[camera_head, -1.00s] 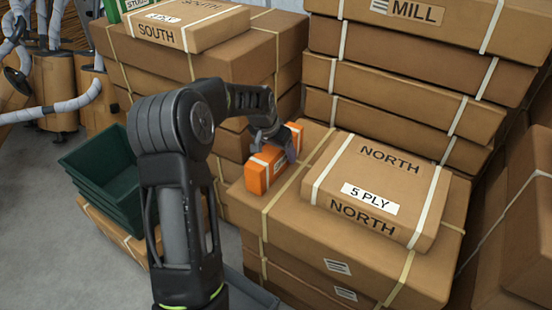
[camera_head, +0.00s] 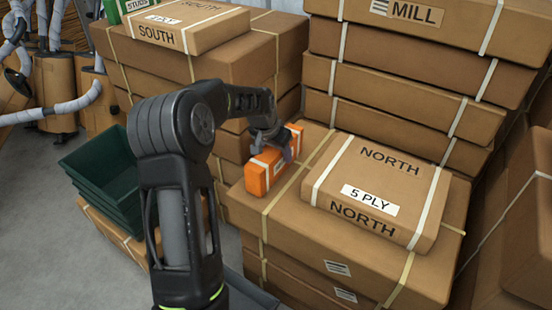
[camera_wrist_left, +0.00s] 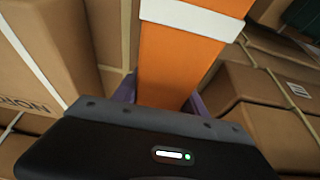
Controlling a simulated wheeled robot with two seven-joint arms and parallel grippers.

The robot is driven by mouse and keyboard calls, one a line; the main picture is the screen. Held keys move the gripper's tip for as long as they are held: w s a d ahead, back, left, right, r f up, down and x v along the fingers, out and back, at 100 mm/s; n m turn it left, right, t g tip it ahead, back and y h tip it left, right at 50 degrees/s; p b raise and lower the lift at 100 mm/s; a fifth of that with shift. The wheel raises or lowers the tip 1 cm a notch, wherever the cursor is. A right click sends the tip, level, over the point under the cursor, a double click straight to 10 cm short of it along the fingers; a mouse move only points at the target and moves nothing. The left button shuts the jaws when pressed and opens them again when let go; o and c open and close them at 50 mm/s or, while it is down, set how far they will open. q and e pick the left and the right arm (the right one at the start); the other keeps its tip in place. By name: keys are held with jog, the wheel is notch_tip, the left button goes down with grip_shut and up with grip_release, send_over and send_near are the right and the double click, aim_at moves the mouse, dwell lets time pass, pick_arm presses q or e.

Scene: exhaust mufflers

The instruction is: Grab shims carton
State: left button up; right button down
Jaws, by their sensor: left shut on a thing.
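The shims carton appears to be the small orange carton with a white band (camera_head: 262,173), lying on top of the middle stack of brown boxes; its lettering is too small to read. My left gripper (camera_head: 284,152) reaches down over the carton and is shut on it, with its fingers on either side. In the left wrist view the orange carton (camera_wrist_left: 180,60) runs up between the purple-grey fingers of the left gripper (camera_wrist_left: 160,95). I cannot tell whether the carton is lifted off the box under it. My right gripper is not in view.
A flat box marked 5 PLY and NORTH (camera_head: 385,170) lies right of the orange carton on the same stack (camera_head: 310,245). Taller box stacks stand behind, one topped by a SOUTH box (camera_head: 185,25). Green bins (camera_head: 100,170) stand at left, with grey floor nearby.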

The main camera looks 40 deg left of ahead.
pick_arm(q)
grip_shut()
dwell(0.4)
notch_tip(320, 180, up, 10)
jog(key=shift+p, duration=0.95)
